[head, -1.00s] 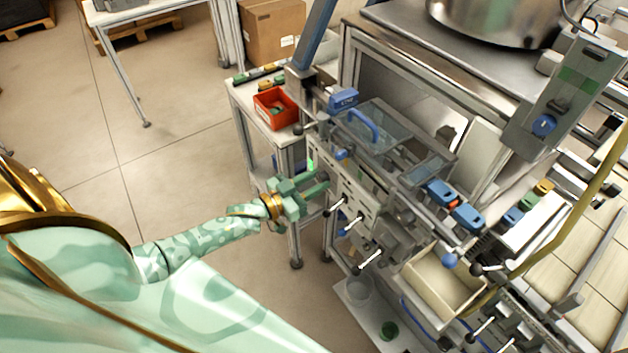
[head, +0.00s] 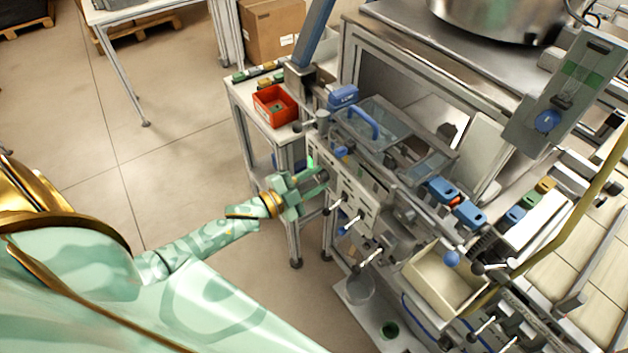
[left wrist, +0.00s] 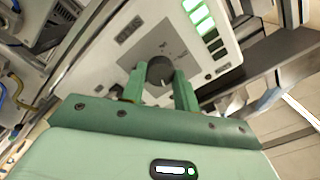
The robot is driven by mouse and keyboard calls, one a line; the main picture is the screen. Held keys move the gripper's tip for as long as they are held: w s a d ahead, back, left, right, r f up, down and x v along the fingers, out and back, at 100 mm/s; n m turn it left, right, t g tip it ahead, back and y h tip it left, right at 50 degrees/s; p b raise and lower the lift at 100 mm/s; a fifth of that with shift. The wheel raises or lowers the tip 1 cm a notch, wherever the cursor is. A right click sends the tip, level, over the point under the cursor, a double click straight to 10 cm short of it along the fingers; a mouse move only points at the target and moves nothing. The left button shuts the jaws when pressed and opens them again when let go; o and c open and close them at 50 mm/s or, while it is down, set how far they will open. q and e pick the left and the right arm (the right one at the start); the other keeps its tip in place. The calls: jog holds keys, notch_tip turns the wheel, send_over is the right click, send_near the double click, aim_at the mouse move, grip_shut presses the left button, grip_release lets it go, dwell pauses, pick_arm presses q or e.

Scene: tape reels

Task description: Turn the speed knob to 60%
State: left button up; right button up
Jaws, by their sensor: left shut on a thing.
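The speed knob (left wrist: 160,72) is a dark round knob on a pale control panel (left wrist: 120,58) in the left wrist view. My left gripper (left wrist: 160,88) has its two green fingers on either side of the knob and is shut on it. In the head view the left gripper (head: 318,182) reaches the front panel of the machine from the left, and the knob is hidden there behind the fingers. A lit green bar display (left wrist: 200,18) stands beside the knob. The dial marks are too small to read. My right gripper is not in view.
A red bin (head: 275,106) stands on the side table behind. A clear guard with a blue handle (head: 362,122) lies to the right. The floor left of the machine is free.

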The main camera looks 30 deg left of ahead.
pick_arm(q)
jog(key=shift+m, duration=0.8)
jog(key=o, duration=1)
jog(key=shift+c, duration=0.2)
jog(key=shift+s, duration=0.1)
jog(key=v, duration=1.6)
jog(key=shift+s+f, duration=0.1)
